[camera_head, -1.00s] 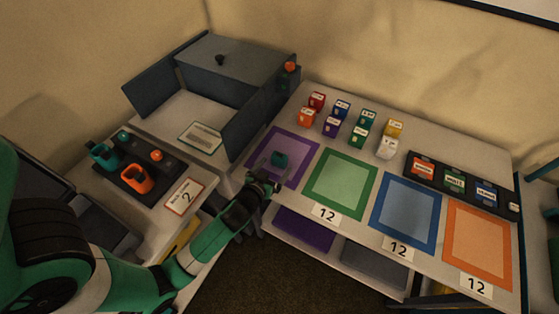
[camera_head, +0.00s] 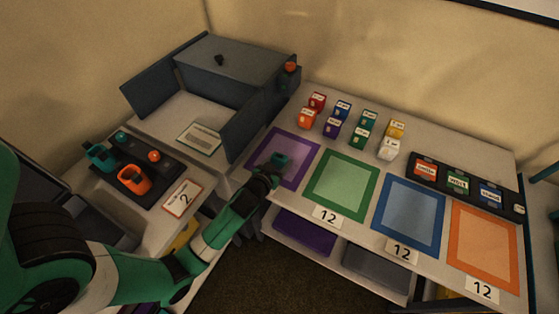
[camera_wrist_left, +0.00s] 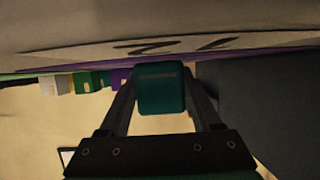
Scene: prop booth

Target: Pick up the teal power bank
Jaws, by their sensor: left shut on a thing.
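The teal power bank (camera_head: 280,159) is over the purple-framed square at the left end of the long table. My left gripper (camera_head: 275,168) is shut on it, reaching in from the lower left. In the left wrist view the power bank (camera_wrist_left: 161,88) sits between the two fingers (camera_wrist_left: 161,95), which touch its sides. I cannot tell in the head view whether it touches the table. My right gripper is not in view.
The purple square (camera_head: 298,176), green square (camera_head: 341,207), blue square (camera_head: 408,237) and orange square (camera_head: 483,270) line the table front. Several small coloured boxes (camera_head: 332,127) stand behind them. A grey open-fronted booth (camera_head: 240,75) and a dark tray (camera_head: 170,177) are at left.

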